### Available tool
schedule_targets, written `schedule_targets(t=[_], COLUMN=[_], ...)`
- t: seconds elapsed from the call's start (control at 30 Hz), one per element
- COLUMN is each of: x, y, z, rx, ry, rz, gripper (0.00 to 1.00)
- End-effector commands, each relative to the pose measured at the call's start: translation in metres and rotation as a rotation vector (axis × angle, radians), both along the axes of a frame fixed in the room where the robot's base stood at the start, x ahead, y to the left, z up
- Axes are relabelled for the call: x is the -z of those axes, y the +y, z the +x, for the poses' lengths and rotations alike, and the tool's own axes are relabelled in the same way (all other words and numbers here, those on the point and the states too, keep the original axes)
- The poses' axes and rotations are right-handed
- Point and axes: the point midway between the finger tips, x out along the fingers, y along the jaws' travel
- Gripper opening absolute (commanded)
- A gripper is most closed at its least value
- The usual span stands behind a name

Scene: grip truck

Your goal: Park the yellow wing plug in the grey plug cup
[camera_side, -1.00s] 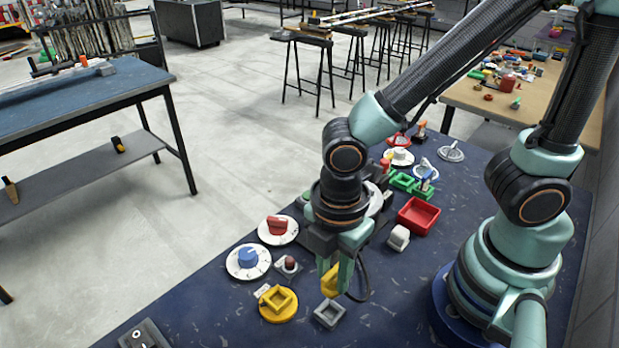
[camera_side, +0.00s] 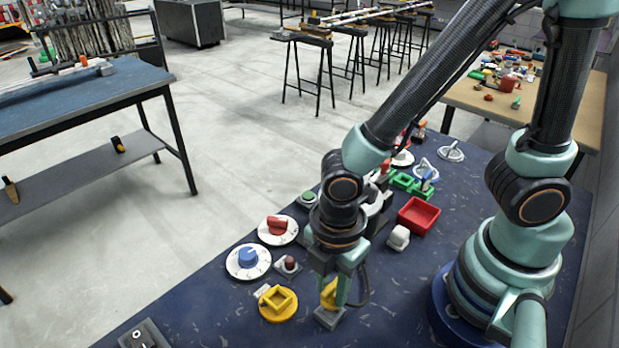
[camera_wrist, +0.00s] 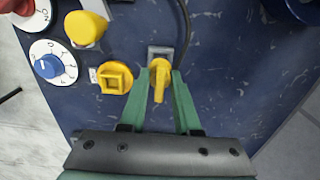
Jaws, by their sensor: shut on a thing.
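The yellow wing plug (camera_side: 328,293) is upright between the green fingers of my gripper (camera_side: 340,288), which is shut on it. In the wrist view the plug (camera_wrist: 160,78) shows between the fingertips (camera_wrist: 162,80). The grey plug cup (camera_side: 329,318) is directly below the plug, and its square rim (camera_wrist: 160,50) shows behind the plug in the wrist view. The plug's lower end is at the cup's opening. I cannot tell whether it is inside or just above, as plug and fingers hide the opening.
A yellow square cup on a round base (camera_side: 278,303) stands just left of the grey cup. Blue (camera_side: 248,261) and red (camera_side: 277,229) dial knobs are farther left. A white block (camera_side: 398,238) and a red tray (camera_side: 418,214) stand behind right. The mat to the right is clear.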

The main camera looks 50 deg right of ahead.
Motion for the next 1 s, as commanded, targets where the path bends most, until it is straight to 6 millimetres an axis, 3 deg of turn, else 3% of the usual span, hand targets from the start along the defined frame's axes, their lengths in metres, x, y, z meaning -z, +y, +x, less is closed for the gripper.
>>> schedule_targets(t=[1.0], x=[0.0046], y=[-0.0002], z=[-0.0001], rx=[0.000], ry=[0.001], rz=[-0.001], gripper=[0.00])
